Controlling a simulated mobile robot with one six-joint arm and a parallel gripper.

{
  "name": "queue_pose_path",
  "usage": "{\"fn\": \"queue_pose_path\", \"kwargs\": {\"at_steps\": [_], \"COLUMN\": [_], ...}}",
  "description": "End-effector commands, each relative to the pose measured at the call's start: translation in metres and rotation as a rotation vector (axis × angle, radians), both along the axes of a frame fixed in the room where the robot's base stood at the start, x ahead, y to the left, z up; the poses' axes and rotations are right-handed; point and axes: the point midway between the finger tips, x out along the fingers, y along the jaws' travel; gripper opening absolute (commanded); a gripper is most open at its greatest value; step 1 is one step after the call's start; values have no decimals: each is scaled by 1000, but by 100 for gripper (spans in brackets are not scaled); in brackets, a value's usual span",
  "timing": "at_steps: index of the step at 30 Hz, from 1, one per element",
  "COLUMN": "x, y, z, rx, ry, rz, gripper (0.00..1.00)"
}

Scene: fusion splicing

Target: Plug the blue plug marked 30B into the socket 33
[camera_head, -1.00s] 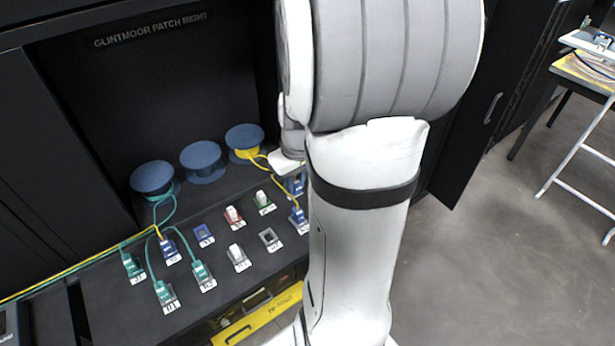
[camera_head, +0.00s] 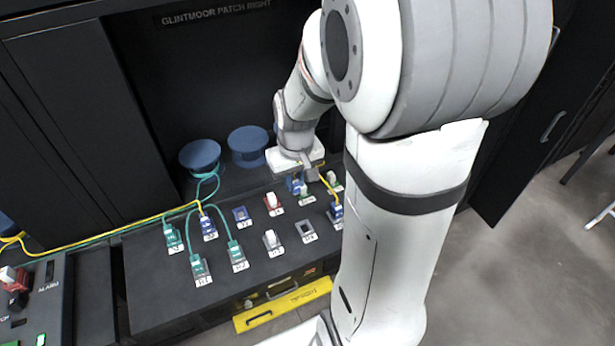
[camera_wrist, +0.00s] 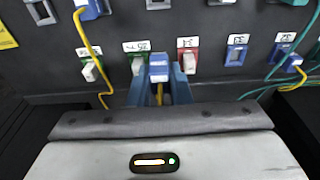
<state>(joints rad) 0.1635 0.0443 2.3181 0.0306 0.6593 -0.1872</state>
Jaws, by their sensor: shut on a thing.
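My gripper (camera_wrist: 160,92) is shut on a blue plug (camera_wrist: 158,66), with a bit of yellow cable behind it. In the head view the held plug (camera_head: 296,185) is over the back row of the panel, near a green socket (camera_head: 306,198). In the wrist view it partly covers that green socket (camera_wrist: 138,66). In the head view the red socket (camera_head: 273,205) is left of the plug. The plug's marking is not legible.
An open blue socket (camera_head: 242,217) is left of the red one. Teal plugs (camera_head: 200,267) and a blue plug (camera_head: 208,228) with cables fill the left side. A yellow cable (camera_wrist: 92,48) hangs near my gripper. Blue spools (camera_head: 249,146) stand behind the panel.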

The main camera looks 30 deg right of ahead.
Motion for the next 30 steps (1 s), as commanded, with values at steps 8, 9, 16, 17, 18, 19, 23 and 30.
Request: {"fn": "queue_pose_path", "kwargs": {"at_steps": [8,9,16,17,18,19,23,30], "x": [10,11,18,20,21,22,26,35], "y": [27,31,53,56,59,62,75,97], "z": [0,0,0,0,0,0,0,0], "rx": [1,1,0,0,0,0,1,1], "ry": [0,0,1,1,0,0,1,0], "rz": [3,2,4,3,3,3,3,3], "gripper": [0,0,0,0,0,0,0,0]}}
